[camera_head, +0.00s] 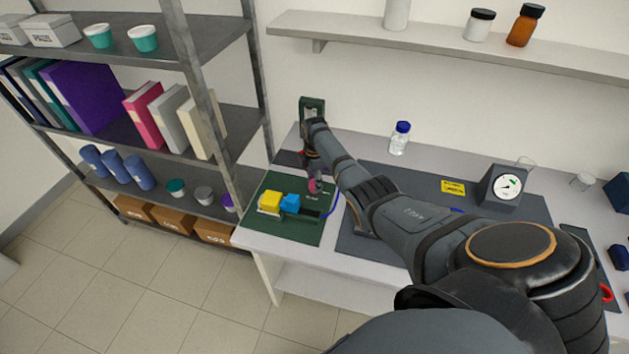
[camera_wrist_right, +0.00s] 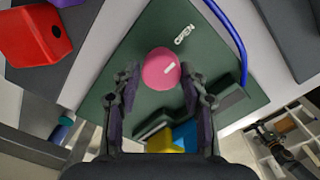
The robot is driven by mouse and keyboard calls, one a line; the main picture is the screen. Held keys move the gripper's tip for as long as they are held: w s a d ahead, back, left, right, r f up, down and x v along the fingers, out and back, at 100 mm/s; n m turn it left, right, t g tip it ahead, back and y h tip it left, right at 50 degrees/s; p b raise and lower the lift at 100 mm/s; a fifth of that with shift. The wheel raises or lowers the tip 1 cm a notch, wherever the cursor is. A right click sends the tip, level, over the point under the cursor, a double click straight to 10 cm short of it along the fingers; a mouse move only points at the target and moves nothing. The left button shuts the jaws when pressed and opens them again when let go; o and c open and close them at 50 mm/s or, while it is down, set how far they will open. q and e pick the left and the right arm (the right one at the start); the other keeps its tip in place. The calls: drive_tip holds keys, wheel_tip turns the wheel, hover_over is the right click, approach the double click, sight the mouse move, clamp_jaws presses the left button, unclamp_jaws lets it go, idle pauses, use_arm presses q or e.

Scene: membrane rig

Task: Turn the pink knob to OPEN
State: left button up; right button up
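The pink knob (camera_wrist_right: 161,69) sits on a dark green panel (camera_wrist_right: 128,62) in the right wrist view. It has a short white mark, and a small white label (camera_wrist_right: 184,35) lies on the panel beyond it. My right gripper (camera_wrist_right: 160,88) is open, with one finger on each side of the knob. A gap shows at the left finger; whether the right finger touches the knob, I cannot tell. In the head view the knob (camera_head: 315,187) is partly hidden by my right gripper (camera_head: 313,176), which points down over the panel. My left gripper is not in view.
A yellow block (camera_head: 270,202) and a blue block (camera_head: 291,203) sit on the panel near the knob. A blue tube (camera_wrist_right: 232,30) curves beside it. A red block (camera_wrist_right: 38,38) is at upper left in the wrist view. Metal shelves (camera_head: 215,125) stand left of the bench.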

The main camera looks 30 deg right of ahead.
drive_tip(key=o, duration=0.3)
wheel_tip(320, 180, up, 12)
idle(0.5)
